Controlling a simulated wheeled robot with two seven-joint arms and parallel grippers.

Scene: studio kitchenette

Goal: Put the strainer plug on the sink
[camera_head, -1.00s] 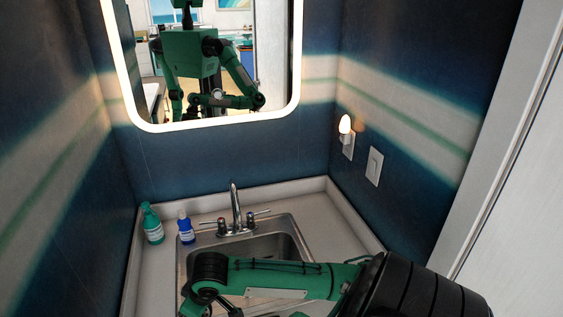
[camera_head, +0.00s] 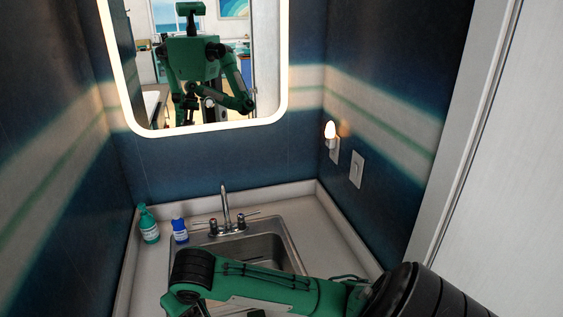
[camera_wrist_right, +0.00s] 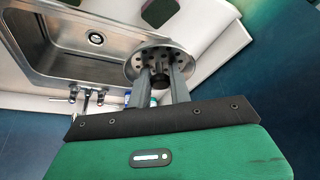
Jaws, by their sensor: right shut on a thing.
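The strainer plug (camera_wrist_right: 160,51), a round metal disc with dark holes, is between the fingers of my right gripper (camera_wrist_right: 162,73) in the right wrist view. The gripper is shut on it. The steel sink (camera_wrist_right: 60,43) with its round drain (camera_wrist_right: 96,38) lies to the left of the plug in that view. The plug appears apart from the drain, overlapping the sink's edge in the picture. In the head view the sink (camera_head: 268,243) is partly covered by my right arm, and neither the plug nor my right gripper can be made out. My left gripper is not directly in view.
The faucet (camera_head: 226,208) with two handles stands behind the basin. A green bottle (camera_head: 149,226) and a blue bottle (camera_head: 180,231) stand on the counter (camera_head: 330,235) at its left. Walls close in both sides; a lit mirror (camera_head: 210,128) hangs behind.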

